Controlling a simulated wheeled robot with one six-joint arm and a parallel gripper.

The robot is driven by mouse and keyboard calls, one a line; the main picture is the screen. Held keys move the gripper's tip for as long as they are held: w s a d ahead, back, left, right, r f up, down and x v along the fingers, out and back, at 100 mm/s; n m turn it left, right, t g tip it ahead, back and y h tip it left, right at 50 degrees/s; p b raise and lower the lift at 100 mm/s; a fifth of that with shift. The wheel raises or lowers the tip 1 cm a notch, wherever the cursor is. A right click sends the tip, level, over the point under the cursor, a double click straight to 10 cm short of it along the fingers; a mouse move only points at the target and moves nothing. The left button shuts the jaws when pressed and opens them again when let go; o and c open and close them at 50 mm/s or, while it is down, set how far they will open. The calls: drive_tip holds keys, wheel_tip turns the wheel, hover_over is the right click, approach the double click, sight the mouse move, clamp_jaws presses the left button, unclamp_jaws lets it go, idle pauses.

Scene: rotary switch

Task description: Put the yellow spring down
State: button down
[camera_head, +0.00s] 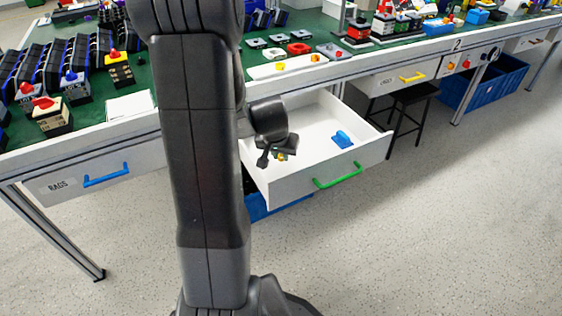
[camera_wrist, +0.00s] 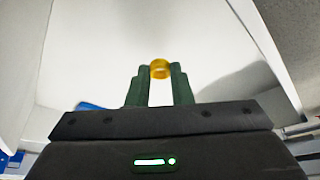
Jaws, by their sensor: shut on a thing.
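The yellow spring (camera_wrist: 160,69) is between the fingertips of my gripper (camera_wrist: 160,76) in the wrist view. My gripper is shut on it. In the head view my gripper (camera_head: 277,155) is over the left part of an open white drawer (camera_head: 310,131), and a small bit of yellow shows at its tips. The drawer's white floor fills most of the wrist view below the spring. I cannot tell how high the spring is above the floor.
A blue object (camera_head: 342,139) lies in the drawer's right part. The drawer has a green handle (camera_head: 338,176) on its front wall. The green workbench (camera_head: 215,80) above holds several switches and parts. A closed drawer with a blue handle (camera_head: 105,176) is at left.

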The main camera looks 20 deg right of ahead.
drive_tip(key=shift+f, duration=1.1)
drive_tip(key=shift+f+b, duration=0.1)
drive_tip(key=shift+b, duration=0.2)
drive_tip(key=shift+f, duration=0.15)
drive_tip(key=c, duration=1.3)
unclamp_jaws()
drive_tip(key=shift+r, duration=0.2)
drive_tip(key=shift+r, duration=0.3)
drive_tip(key=p+v, duration=0.3)
drive_tip(key=v, duration=0.8)
drive_tip(key=shift+r+p, duration=0.25)
drive_tip(key=shift+p, duration=0.15)
drive_tip(key=shift+a, duration=0.1)
